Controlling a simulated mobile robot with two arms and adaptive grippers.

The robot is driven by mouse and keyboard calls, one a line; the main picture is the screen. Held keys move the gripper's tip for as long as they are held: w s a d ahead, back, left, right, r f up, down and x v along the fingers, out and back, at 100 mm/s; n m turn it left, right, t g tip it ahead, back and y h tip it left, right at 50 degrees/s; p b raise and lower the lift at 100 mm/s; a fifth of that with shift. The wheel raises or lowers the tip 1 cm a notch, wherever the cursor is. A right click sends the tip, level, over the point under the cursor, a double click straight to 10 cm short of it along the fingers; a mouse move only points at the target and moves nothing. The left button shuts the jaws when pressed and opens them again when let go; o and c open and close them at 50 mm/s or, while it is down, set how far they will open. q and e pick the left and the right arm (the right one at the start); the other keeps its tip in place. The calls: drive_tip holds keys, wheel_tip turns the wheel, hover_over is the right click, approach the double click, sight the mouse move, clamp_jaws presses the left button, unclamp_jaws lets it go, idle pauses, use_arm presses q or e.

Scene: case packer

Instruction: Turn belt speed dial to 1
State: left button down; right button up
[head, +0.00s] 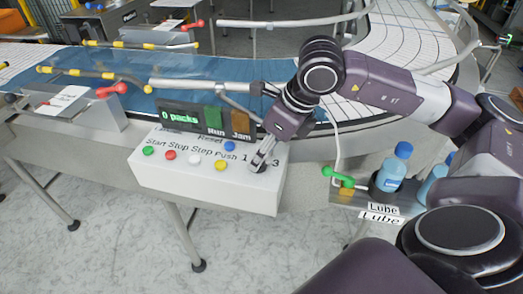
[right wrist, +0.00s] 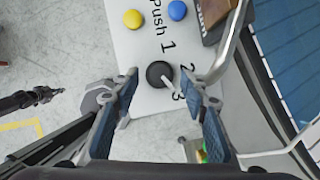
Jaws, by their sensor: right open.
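The belt speed dial (right wrist: 160,75) is a round black knob with a white pointer on the white control box (head: 210,178). In the right wrist view its pointer points toward the 3, with 1 and 2 also printed around it. My right gripper (right wrist: 162,86) is open, its two fingers on either side of the dial. I cannot tell whether they touch it. In the head view my right gripper (head: 263,156) covers the dial. A dark gripper-like part (right wrist: 35,100), apparently my left gripper, shows at the left edge of the right wrist view, too small to read.
Green, red, white, yellow (head: 221,165) and blue (head: 230,146) buttons sit on the box left of the dial. A display (head: 180,116) reading "0 packs" and a metal rail (head: 200,86) stand behind. A tray (head: 350,197) with blue bottles (head: 392,173) is to the right.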

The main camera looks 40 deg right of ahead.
drive_tip(key=shift+w+f, duration=0.35)
drive_tip(key=shift+f, duration=0.3)
drive_tip(key=shift+s+a+r, duration=0.15)
drive_tip(key=shift+s+a, duration=0.05)
drive_tip(key=shift+s, duration=0.05)
drive_tip(key=shift+c, duration=0.2)
drive_tip(key=shift+w+d, duration=0.1)
clamp_jaws()
